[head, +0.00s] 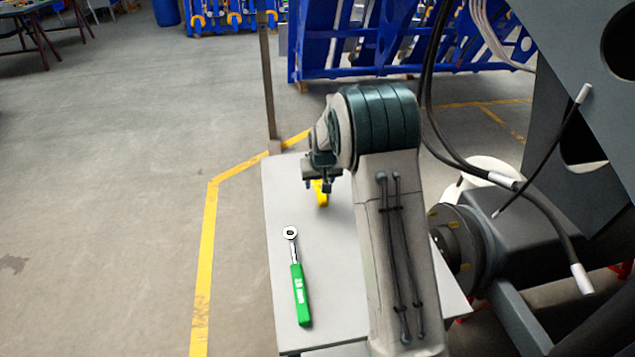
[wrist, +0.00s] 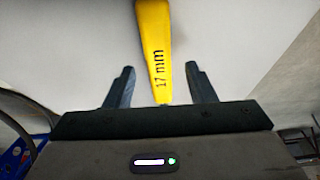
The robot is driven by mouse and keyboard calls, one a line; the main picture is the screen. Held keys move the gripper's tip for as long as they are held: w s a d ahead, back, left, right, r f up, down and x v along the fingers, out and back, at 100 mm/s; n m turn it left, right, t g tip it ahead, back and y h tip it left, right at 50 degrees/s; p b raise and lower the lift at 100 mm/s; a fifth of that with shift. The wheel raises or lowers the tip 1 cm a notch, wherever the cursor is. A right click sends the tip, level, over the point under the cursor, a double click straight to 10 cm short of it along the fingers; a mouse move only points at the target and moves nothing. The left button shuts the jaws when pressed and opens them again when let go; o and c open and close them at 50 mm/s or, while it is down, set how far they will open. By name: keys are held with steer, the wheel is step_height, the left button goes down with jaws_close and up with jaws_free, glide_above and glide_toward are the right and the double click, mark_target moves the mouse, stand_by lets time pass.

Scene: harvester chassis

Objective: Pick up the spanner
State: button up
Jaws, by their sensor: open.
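A yellow tool marked "17 mm" (wrist: 153,35) lies on the grey table top, its far end cut off by the wrist view's top edge. In the head view only a short yellow part (head: 321,198) shows below my gripper (head: 320,181). In the wrist view my gripper (wrist: 159,68) is open, with one dark finger on each side of the yellow tool and visible gaps on both sides. A second tool with a green handle (head: 300,296) and a silver ring head lies nearer on the table, left of my arm. I cannot tell which tool is the spanner.
The grey table (head: 345,300) is otherwise bare around the tools. The dark chassis (head: 590,130) with a hub and hanging cables (head: 470,165) stands close on the right. A thin post (head: 267,85) rises behind the table. Open floor lies left.

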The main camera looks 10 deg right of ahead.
steer(key=shift+x, duration=0.85)
steer(key=shift+r, duration=0.1)
jaws_close()
